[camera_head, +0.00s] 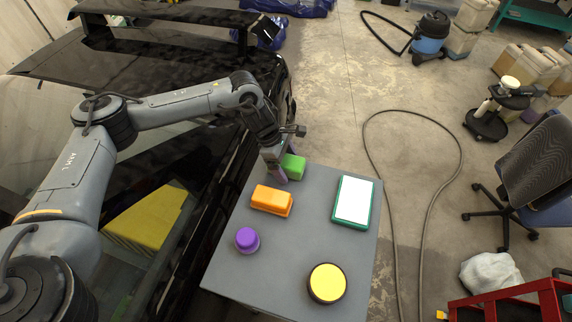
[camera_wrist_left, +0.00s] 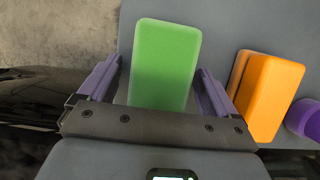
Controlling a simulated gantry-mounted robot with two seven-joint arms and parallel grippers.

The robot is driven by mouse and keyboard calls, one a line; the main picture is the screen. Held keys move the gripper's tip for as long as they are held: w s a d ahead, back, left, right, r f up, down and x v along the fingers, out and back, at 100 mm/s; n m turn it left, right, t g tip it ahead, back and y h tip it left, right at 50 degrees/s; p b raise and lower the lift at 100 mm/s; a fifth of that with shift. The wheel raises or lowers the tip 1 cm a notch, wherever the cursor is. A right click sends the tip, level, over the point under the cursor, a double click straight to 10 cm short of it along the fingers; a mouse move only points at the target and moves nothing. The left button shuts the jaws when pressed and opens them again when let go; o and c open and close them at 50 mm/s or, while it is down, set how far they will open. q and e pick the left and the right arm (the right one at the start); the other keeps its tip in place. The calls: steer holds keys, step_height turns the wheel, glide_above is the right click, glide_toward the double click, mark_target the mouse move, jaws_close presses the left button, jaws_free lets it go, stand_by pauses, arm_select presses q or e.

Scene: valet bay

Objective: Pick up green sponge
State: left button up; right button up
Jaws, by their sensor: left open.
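The green sponge (camera_head: 294,166) lies near the far left edge of the grey table (camera_head: 290,238). My left gripper (camera_head: 283,172) is down at the sponge, at its left in the head view. In the left wrist view the green sponge (camera_wrist_left: 165,62) lies between the two purple fingers of my left gripper (camera_wrist_left: 155,85), with a gap visible on each side. The fingers are open. Part of the sponge is hidden behind the gripper in the head view. My right gripper is in neither view.
An orange block (camera_head: 271,199) lies close to the green sponge, also beside the gripper in the wrist view (camera_wrist_left: 270,95). A purple knob-like item (camera_head: 247,239), a round yellow-topped pad (camera_head: 327,283) and a white-and-green block (camera_head: 353,200) are on the table. A black car (camera_head: 180,190) stands along its left side.

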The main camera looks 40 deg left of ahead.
arm_select(q)
steer(key=shift+f, duration=0.15)
stand_by(0.3)
steer(key=c, duration=1.1)
steer(key=shift+c, duration=0.2)
